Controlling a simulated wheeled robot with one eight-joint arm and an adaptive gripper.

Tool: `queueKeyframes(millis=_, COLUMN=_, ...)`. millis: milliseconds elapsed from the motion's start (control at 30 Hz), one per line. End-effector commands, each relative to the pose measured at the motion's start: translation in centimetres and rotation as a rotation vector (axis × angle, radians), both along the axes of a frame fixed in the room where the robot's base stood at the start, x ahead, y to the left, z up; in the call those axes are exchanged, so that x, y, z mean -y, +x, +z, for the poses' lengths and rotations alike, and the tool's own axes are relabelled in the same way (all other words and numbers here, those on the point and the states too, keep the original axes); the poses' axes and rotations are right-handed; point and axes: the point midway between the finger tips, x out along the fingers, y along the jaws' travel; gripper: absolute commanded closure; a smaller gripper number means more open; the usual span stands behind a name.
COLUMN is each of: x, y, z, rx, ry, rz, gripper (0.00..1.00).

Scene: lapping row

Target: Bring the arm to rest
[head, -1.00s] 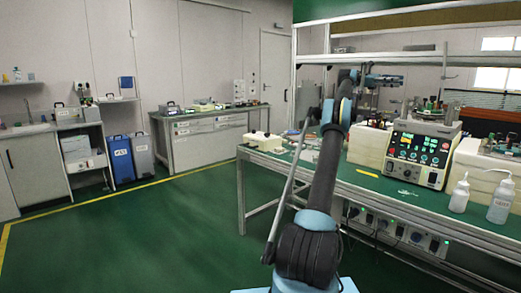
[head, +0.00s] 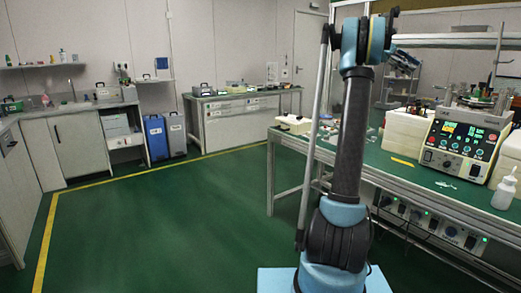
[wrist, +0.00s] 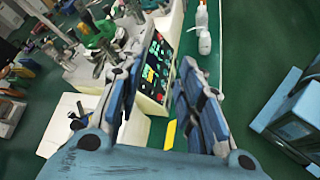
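My arm (head: 350,130) stands almost upright in the middle of the head view, with its elbow near the top edge. My gripper (head: 403,62) hangs beyond the elbow to the right, small and partly hidden there. In the wrist view my gripper (wrist: 163,68) has its two blue-grey fingers spread apart. No object shows held between them. The green bench top and a control unit's panel show beyond the fingers, apart from them.
A green-topped bench (head: 405,172) runs along the right with a control unit (head: 462,143), a white bottle (head: 505,190) and a yellow strip (head: 402,161). A frame rail (head: 450,40) crosses above it. The green floor (head: 150,220) at left is clear.

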Motion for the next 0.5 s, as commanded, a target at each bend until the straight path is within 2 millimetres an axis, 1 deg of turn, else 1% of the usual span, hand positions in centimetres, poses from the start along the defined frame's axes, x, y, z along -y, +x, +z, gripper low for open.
queueKeyframes(millis=33, x=-1.3, y=-0.7, z=-0.4, rx=0.027, ry=0.011, rz=0.01, gripper=0.66)
queueKeyframes(millis=267, x=-6.6, y=-3.9, z=-2.9, rx=0.165, ry=0.069, rz=0.033, gripper=0.66)
queueKeyframes(millis=500, x=-12.3, y=-7.8, z=-6.4, rx=0.307, ry=0.14, rz=0.044, gripper=0.66)
